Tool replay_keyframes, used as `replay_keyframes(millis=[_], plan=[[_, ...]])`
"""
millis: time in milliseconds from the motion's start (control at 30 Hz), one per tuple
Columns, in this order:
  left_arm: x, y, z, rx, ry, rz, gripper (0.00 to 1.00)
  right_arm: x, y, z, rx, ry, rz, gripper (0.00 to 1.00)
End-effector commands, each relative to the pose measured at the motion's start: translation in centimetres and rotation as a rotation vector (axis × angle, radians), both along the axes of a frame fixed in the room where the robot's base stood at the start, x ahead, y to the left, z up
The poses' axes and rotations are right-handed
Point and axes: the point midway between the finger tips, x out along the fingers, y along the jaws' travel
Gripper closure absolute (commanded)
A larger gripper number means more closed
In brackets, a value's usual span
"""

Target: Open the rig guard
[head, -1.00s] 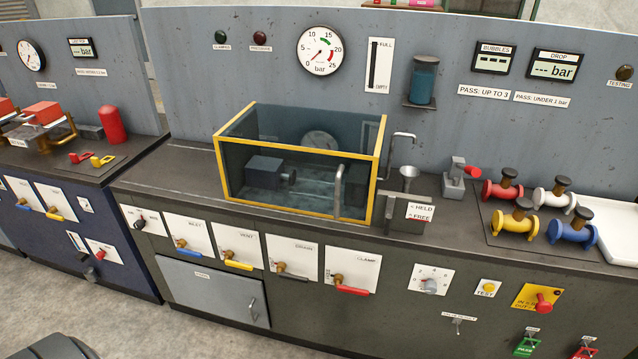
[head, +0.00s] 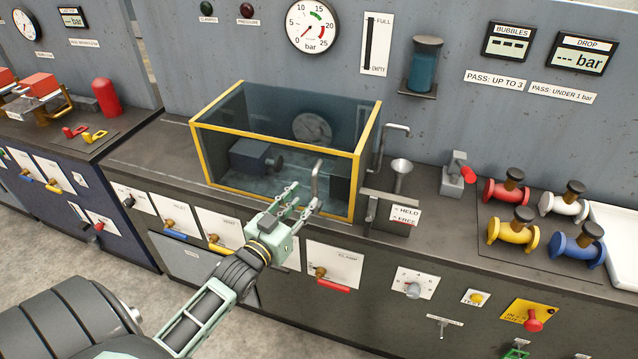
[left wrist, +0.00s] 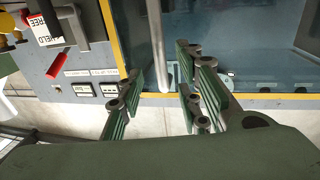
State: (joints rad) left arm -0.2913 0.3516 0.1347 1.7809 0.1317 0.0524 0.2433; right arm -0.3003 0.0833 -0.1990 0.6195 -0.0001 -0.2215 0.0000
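The rig guard (head: 275,169) is a clear box with a yellow frame on the grey bench, and it looks closed. A grey upright bar handle (head: 315,182) stands on its front face toward the right. It also shows in the left wrist view (left wrist: 156,40). My left gripper (head: 303,196) is open in front of the guard, its fingertips close to the handle's lower part. In the left wrist view the handle appears between the spread fingers (left wrist: 160,75), and I see no grip on it. My right gripper is in neither view.
Several coloured spools (head: 513,228) stand further right. Levers, including the red clamp lever (head: 333,286), line the bench front below my gripper.

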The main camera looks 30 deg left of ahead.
Motion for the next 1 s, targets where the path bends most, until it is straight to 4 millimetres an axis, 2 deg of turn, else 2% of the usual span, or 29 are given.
replay_keyframes(millis=[200,433,800,1000], plan=[[3.6,0.2,0.2,0.0,0.001,0.001,0.68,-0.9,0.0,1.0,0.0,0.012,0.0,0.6],[6.3,0.3,0.0,0.0,0.001,0.001,0.68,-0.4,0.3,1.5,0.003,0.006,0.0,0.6],[6.8,0.2,-0.1,0.001,0.003,0.0,0.68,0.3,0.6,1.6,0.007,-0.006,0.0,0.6],[6.8,0.3,-0.1,0.001,0.003,0.0,0.86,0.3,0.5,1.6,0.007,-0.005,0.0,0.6]])
